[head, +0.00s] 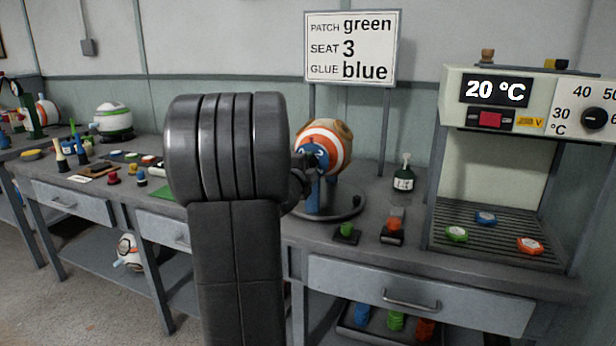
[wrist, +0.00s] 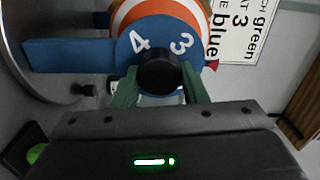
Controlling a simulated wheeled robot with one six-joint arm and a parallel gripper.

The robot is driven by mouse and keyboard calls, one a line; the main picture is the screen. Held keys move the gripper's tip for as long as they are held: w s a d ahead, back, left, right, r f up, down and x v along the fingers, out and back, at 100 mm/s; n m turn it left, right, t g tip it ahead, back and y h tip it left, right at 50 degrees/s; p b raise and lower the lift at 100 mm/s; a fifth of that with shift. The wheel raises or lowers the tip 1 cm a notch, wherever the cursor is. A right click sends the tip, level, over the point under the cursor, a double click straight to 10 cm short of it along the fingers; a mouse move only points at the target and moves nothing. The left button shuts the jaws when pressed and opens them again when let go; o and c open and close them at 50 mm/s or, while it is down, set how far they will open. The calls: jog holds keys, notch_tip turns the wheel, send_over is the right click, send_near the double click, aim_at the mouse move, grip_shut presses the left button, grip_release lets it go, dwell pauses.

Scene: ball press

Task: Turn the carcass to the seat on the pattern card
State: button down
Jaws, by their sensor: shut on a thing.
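The carcass (head: 325,135), a ball with orange, white and tan bands, sits on the blue stand (head: 313,195) behind my arm. In the wrist view, the banded ball (wrist: 135,12) shows behind a blue disc (wrist: 160,40) with white numerals 4 and 3. A black knob (wrist: 160,70) stands at the disc's front. My gripper (wrist: 160,88) is shut on this knob, one green finger on each side. In the head view my arm hides part of the stand. The pattern card (head: 350,47) reads patch green, seat 3, glue blue.
A press-like cabinet (head: 500,100) showing 20 °C stands at the right, with coloured discs on its slatted floor. The left bench (head: 85,165) holds many small items.

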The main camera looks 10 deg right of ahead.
jog(key=m+b, duration=0.2)
jog(key=m, duration=0.2)
jog(key=m+b, duration=0.3)
jog(key=m, duration=0.1)
jog(key=shift+f+m+b, duration=0.2)
jog(key=shift+m+b, duration=0.1)
dwell(0.3)
jog(key=c, duration=0.9)
grip_release()
jog(key=shift+o, duration=0.2)
jog(key=v, duration=1.3)
jog(key=shift+s+a+p, duration=0.2)
jog(key=shift+s+p, duration=0.15)
jog(key=shift+p, duration=0.05)
